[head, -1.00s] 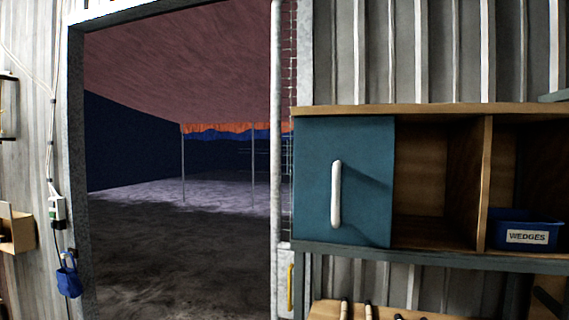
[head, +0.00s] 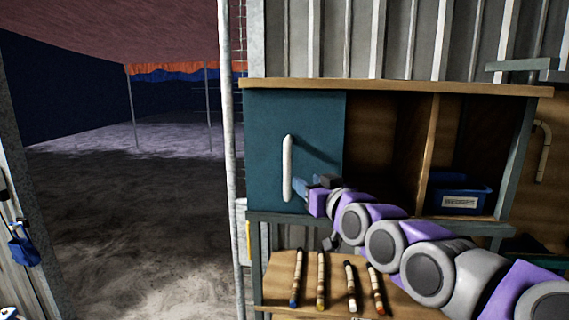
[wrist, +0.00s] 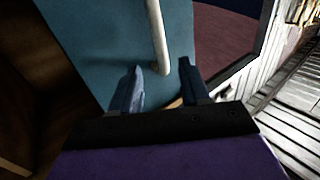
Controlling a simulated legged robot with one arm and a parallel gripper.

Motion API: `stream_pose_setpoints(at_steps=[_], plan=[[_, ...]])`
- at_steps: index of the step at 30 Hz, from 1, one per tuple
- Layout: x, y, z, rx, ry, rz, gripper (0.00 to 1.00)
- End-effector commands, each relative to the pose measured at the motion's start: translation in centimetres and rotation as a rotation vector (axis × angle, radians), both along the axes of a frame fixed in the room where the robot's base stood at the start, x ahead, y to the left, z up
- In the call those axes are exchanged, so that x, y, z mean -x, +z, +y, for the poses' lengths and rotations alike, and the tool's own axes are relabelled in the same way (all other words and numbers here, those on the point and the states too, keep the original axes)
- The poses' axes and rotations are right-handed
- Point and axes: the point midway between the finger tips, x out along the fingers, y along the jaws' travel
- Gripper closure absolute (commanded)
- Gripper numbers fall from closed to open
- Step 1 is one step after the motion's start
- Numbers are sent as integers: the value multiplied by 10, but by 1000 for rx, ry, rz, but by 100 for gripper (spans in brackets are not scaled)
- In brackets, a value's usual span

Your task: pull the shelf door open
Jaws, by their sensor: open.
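The shelf door (head: 265,140) is a flat teal panel covering the left compartment of the wooden shelf (head: 400,86). My gripper (head: 303,185) reaches in from the right, close to the handle's lower part. In the wrist view, my gripper (wrist: 163,80) is open. The handle (wrist: 158,40) comes down from the top to just ahead of the gap between the fingers. The teal door (wrist: 100,35) fills the area behind it. Whether a finger touches the handle I cannot tell.
Right of the door is an open compartment, then one with a blue bin (head: 459,195). Below, several wrapped sticks (head: 321,280) lie on a wooden surface. A metal post (head: 228,130) and an open doorway lie left of the shelf.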

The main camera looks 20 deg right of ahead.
Motion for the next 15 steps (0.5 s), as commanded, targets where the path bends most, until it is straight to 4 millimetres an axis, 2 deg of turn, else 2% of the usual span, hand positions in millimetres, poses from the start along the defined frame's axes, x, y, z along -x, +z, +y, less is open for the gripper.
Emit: stream_pose_setpoints(at_steps=[15], plan=[[-89, 3, 2, 0, 2, 0, 54]])
